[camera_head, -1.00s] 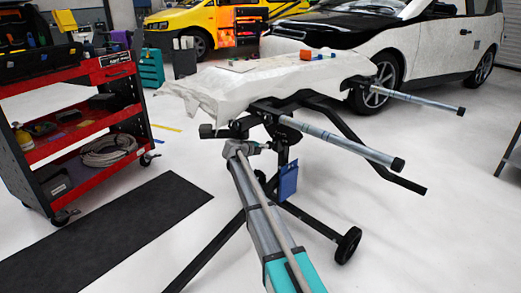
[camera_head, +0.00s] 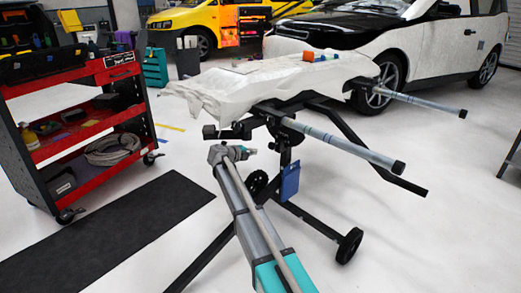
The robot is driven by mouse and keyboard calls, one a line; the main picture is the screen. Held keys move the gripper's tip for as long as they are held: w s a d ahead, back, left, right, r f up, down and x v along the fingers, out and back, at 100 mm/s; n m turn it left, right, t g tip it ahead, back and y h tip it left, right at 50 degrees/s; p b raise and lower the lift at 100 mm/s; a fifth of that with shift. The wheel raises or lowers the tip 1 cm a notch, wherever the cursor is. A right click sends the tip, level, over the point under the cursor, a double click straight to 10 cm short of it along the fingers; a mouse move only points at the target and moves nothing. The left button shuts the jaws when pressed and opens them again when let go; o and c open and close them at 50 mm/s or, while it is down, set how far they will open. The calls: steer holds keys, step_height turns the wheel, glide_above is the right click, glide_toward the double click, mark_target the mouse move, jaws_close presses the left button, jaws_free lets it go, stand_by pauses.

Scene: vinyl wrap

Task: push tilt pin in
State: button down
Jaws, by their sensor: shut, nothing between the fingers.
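A black work stand (camera_head: 318,222) carries a panel wrapped in white film (camera_head: 270,84). The tilt pin is too small to make out; the stand's dark tilt joint lies under the panel. My arm reaches up from the bottom of the view, and my gripper (camera_head: 250,150) is at its far end, small in the picture. It is shut and empty, just left of the stand's upright and below the panel, with a visible gap to the upright.
Two grey tubes (camera_head: 340,145) stick out right from the stand. A blue pouch (camera_head: 290,181) hangs on the upright. A red tool cart (camera_head: 93,130) stands left, a black mat (camera_head: 110,235) lies on the floor, and a white and black car (camera_head: 440,45) is behind.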

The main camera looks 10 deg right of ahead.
steer(key=shift+p+v, duration=0.6)
steer(key=shift+v, duration=2.15)
steer(key=shift+s, duration=0.1)
